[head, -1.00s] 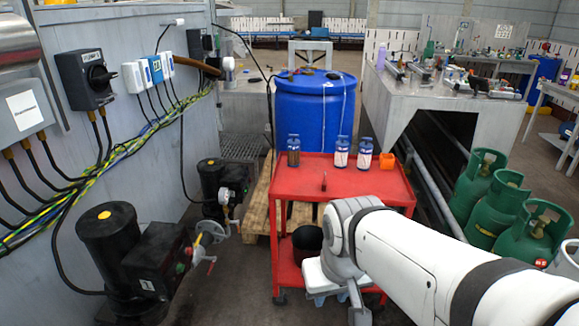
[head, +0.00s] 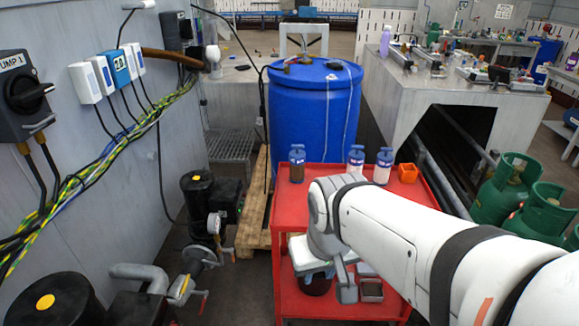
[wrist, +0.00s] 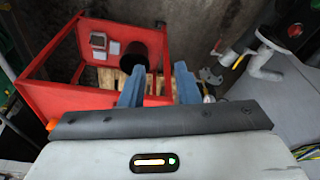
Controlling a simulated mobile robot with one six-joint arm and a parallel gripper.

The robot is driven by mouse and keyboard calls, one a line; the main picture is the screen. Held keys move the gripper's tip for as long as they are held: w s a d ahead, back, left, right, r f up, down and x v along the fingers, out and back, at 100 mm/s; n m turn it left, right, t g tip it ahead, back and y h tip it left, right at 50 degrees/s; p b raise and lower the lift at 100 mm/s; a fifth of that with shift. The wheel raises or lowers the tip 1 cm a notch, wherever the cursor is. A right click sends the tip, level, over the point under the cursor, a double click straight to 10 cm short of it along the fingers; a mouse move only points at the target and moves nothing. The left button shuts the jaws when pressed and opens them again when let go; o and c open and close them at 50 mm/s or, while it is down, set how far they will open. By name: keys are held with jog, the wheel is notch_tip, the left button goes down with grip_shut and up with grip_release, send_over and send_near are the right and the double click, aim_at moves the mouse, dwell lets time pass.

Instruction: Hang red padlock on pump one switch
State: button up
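The pump one switch (head: 27,90) is a dark box with a black rotary knob and a "PUMP 1" label. It is on the wall at the left edge of the head view. My gripper (wrist: 158,88) shows in the wrist view with its two blue-grey fingers apart and nothing visible between them. It points down over the red trolley (wrist: 60,98), with a black bucket (wrist: 143,45) beyond the fingers. In the head view my arm hides part of the trolley top. I cannot make out a red padlock in either current view. The gripper is well away from the switch.
The red trolley (head: 287,211) carries blue-capped bottles (head: 297,165) and an orange box (head: 407,173). A blue drum (head: 312,115) stands behind it. Green gas cylinders (head: 500,195) stand at right. Pumps and pipes (head: 140,272) block the floor below the switch.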

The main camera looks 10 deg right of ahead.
jog(key=w+d+f+t+h+b, duration=0.1)
jog(key=w+d+f+t+b, duration=0.4)
jog(key=w, duration=0.6)
jog(key=w+d+f+m+t+h+b, duration=0.1)
jog(key=w+d+f+t+b, duration=0.4)
jog(key=w+d+f, duration=0.3)
jog(key=w+d+f+t+b, duration=0.5)
jog(key=w+d+f+b, duration=0.2)
jog(key=w, duration=0.9)
jog(key=shift+w+d+f+m+h+b, duration=0.2)
jog(key=shift+d+f+m+h+b, duration=0.1)
jog(key=shift+d+m+h, duration=0.1)
jog(key=shift+c, duration=0.6)
grip_shut()
